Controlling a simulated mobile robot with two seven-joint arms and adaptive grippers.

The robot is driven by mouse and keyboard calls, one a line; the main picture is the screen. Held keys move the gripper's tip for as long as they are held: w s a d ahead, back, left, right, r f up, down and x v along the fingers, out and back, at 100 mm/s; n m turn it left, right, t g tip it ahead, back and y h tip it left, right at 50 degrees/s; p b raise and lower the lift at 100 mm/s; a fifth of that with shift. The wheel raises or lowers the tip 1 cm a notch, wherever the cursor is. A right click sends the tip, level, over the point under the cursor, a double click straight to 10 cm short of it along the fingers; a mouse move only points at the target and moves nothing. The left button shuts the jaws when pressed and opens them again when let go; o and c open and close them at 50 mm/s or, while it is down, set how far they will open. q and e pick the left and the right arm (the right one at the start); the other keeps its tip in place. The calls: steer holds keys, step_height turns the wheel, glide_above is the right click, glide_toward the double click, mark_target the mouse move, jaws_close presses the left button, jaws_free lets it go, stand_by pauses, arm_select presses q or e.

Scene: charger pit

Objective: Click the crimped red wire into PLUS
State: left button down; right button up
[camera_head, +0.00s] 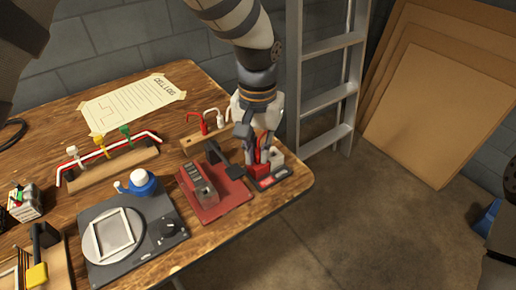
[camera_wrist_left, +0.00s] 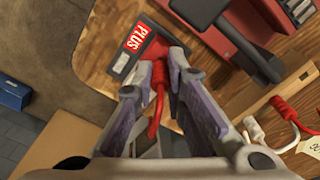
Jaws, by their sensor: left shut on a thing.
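My left gripper (camera_head: 259,153) reaches down at the right end of the workbench, shut on the crimped red wire (camera_wrist_left: 157,98). In the left wrist view the wire runs between the two fingers (camera_wrist_left: 160,66) and bends back towards the palm. My right gripper is not in view.
The red crimping tool (camera_head: 216,188) stands close left of the block. A wooden rack (camera_head: 192,140) with red and white leads is behind it. A ladder (camera_head: 327,90) stands beyond the bench edge.

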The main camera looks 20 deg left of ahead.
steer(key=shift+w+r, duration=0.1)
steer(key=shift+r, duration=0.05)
arm_select(q)
steer(key=shift+f, duration=0.2)
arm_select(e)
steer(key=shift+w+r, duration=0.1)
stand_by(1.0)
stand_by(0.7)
arm_select(q)
steer(key=c, duration=1.6)
jaws_free()
steer(key=shift+o, duration=0.2)
steer(key=shift+r+p, duration=1.05)
steer(key=shift+r, duration=2.5)
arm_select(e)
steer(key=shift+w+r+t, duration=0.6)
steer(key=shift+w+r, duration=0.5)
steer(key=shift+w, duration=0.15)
